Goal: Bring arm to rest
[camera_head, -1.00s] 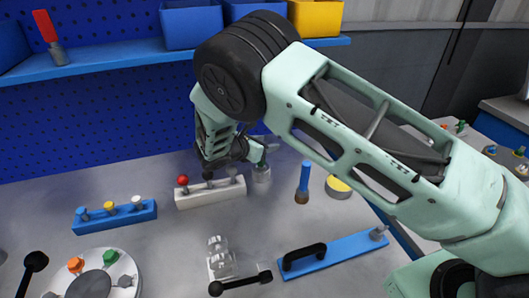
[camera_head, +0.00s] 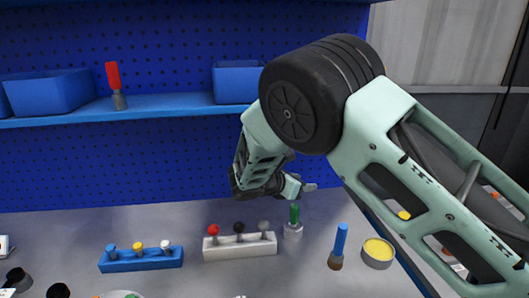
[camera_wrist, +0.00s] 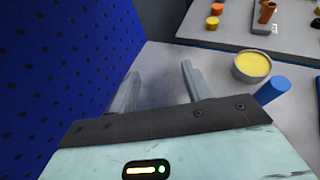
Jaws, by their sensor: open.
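My gripper (camera_head: 300,187) is above the back of the workbench, close to the blue pegboard. It also shows in the wrist view (camera_wrist: 160,82), where its two grey fingers stand apart with nothing between them. My arm is folded, with its black elbow joint high in the head view and the forearm hanging down behind it. A green-topped grey holder (camera_head: 294,228) stands on the bench just below the gripper, apart from it.
A white block with red, black and grey knobs (camera_head: 240,247) and a blue block with several knobs (camera_head: 141,261) stand left. A blue-handled tool (camera_head: 338,245) and a yellow-filled round tin (camera_head: 378,254) stand right. A blue shelf (camera_head: 160,107) with bins (camera_head: 238,83) crosses the pegboard.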

